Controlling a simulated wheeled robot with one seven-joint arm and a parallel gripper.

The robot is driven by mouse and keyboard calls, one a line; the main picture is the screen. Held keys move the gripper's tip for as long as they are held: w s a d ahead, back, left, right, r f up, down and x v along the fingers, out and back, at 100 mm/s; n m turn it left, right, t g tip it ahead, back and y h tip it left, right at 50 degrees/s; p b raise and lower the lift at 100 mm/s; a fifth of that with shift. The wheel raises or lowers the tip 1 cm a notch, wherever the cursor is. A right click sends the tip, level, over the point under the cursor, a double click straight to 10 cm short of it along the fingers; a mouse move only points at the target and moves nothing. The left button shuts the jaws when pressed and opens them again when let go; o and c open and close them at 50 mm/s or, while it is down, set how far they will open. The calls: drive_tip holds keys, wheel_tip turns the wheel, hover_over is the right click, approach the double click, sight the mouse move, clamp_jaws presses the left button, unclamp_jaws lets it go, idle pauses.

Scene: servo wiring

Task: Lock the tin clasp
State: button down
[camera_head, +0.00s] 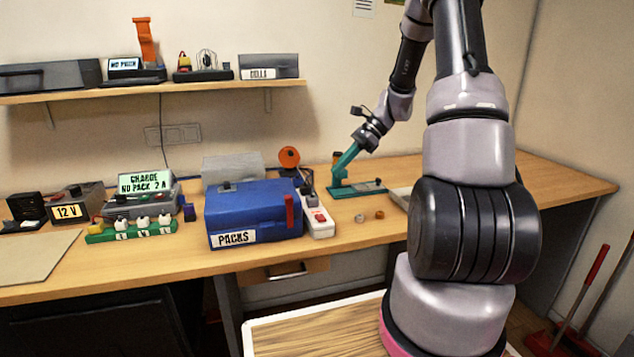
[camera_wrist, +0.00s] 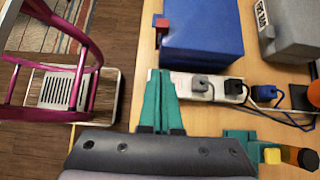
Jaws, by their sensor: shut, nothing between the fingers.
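The blue tin (camera_head: 252,205), labelled PACKS, stands on the bench with its lid down. I cannot tell whether the clasp is locked. My gripper (camera_head: 337,171) has teal fingers, shut and empty, pointing down and left, to the right of the tin and apart from it. In the wrist view the closed fingers (camera_wrist: 161,76) point toward the power strip.
A white power strip (camera_head: 319,222) with plugs lies right beside the tin, between it and my gripper. A teal stand (camera_head: 357,189) with an amber knob is behind my fingers. Small rings (camera_head: 360,218) lie on the bench. A grey box (camera_head: 232,168) stands behind the tin.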

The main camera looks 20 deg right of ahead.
sight(290, 196)
drive_tip(key=shift+a+r+x, duration=0.35)
drive_tip(key=shift+x, duration=1.7)
drive_tip(key=shift+a+r+x, duration=0.35)
drive_tip(key=shift+x, duration=1.7)
drive_tip(key=shift+a+r+x, duration=0.35)
drive_tip(key=shift+x, duration=1.65)
drive_tip(key=shift+a, duration=1.45)
drive_tip(key=shift+d, duration=0.15)
